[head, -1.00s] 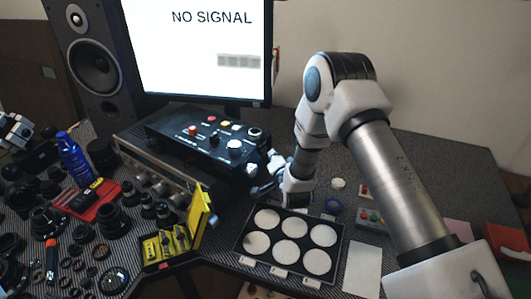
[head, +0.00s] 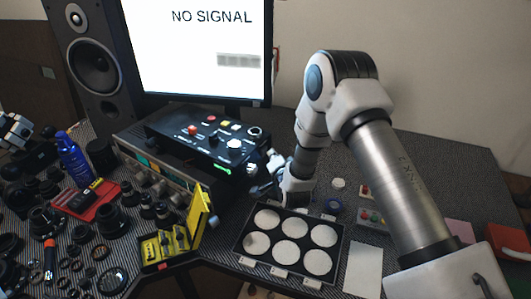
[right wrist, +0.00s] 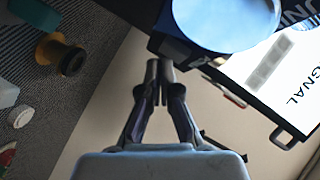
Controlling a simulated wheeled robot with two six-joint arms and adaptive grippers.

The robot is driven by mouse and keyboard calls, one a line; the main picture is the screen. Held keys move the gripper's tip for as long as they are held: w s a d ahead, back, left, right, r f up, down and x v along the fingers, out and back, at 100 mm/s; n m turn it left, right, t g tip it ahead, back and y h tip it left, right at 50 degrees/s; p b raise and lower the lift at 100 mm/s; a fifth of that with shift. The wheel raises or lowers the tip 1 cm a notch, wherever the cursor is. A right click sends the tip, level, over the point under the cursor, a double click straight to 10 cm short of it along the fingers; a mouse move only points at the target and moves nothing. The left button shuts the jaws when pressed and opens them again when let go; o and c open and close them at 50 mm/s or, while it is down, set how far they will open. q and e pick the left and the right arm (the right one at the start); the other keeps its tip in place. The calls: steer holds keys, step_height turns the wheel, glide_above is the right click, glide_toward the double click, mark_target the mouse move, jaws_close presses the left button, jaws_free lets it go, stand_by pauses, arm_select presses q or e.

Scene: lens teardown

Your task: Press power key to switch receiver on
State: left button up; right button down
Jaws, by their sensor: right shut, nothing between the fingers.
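A silver-and-black receiver (head: 190,184) sits under a black control box (head: 175,128) in the head view. Its front shows lit teal and orange panels (head: 152,167). A green light (head: 222,170) glows on the box's front. My right gripper (head: 258,190) is beside the right end of the box and receiver; I cannot tell if it touches. In the right wrist view its fingers (right wrist: 159,68) are together with nothing between them. The power key cannot be made out. My left gripper (head: 30,165) is at the far left edge, partly cut off, its jaws unclear.
The monitor (head: 200,45) reads NO SIGNAL behind the box, beside a speaker (head: 92,65). A yellow case (head: 207,215) stands open in front of the receiver. A black tray (head: 240,255) with white discs lies below my right gripper. Lens parts crowd the left.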

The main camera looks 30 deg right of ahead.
steer(key=shift+s, duration=0.1)
steer(key=shift+s+d+p, duration=0.2)
steer(key=shift+s+d, duration=0.3)
steer(key=shift+s, duration=0.35)
steer(key=shift+s+d+p, duration=0.25)
steer(key=shift+s+d, duration=0.2)
steer(key=shift+s, duration=0.45)
steer(key=shift+s+d+p, duration=0.2)
steer(key=shift+s+d, duration=0.3)
steer(key=shift+s, duration=0.35)
stand_by(0.4)
